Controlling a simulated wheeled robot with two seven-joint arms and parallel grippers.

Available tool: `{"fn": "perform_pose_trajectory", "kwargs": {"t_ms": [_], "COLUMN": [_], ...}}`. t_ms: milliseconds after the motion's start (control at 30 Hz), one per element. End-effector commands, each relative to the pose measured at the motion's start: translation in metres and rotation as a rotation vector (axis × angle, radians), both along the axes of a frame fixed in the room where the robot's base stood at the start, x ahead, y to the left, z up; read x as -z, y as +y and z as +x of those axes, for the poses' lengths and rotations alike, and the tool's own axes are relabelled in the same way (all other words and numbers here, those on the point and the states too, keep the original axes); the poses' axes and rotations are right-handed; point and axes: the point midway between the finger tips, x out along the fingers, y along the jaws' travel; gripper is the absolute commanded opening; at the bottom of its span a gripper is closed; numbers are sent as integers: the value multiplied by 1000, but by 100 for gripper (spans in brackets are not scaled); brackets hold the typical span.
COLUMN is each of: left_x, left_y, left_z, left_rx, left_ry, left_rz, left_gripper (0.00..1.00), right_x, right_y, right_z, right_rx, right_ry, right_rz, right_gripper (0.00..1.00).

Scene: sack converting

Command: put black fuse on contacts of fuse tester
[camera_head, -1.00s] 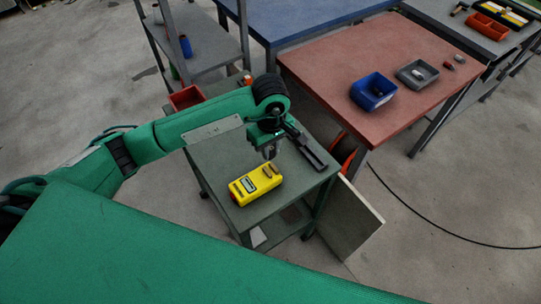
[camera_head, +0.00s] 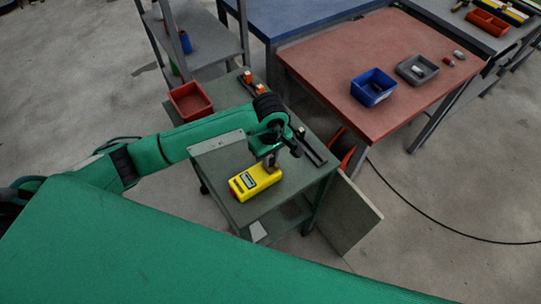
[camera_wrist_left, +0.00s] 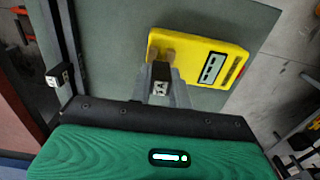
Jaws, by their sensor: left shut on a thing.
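The yellow fuse tester (camera_head: 252,184) lies on the green-grey cart top, with a pale display on its face. It also shows in the wrist view (camera_wrist_left: 217,64). My left gripper (camera_head: 270,163) is over the tester's far right end. In the wrist view its fingers (camera_wrist_left: 160,92) are shut on a small black fuse (camera_wrist_left: 160,78) with a pale marked face. The fuse is close to the tester's contact end; I cannot tell whether it touches the contacts. The fuse is hidden in the head view. My right gripper is not in view.
A dark rail (camera_head: 313,153) lies along the cart's right side; another dark block (camera_wrist_left: 57,76) stands by it. A red bin (camera_head: 190,101) and orange blocks (camera_head: 247,77) are at the cart's back. A red-topped table (camera_head: 340,65) holds blue and grey bins.

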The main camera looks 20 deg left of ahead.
Motion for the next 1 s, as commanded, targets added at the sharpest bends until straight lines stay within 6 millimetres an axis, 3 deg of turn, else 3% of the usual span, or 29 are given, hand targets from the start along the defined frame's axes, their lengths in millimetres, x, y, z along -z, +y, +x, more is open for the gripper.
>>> {"fn": "perform_pose_trajectory", "kwargs": {"t_ms": [367, 400, 500, 800, 1000], "left_x": [6, 6, 6, 5, -8], "left_y": [0, 0, 0, 0, -1], "left_z": [0, 0, 0, 0, -1], "left_rx": [-1, -1, -1, -1, 0], "left_ry": [-1, -1, -1, 0, 2], "left_rz": [0, 0, 0, 0, -1], "left_gripper": [0, 25, 41, 41, 41], "right_x": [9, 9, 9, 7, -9], "right_y": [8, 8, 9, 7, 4], "right_z": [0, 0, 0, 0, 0], "right_rx": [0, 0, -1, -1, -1], "right_ry": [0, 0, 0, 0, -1], "right_rz": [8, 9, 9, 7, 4], "right_gripper": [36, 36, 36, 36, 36]}}
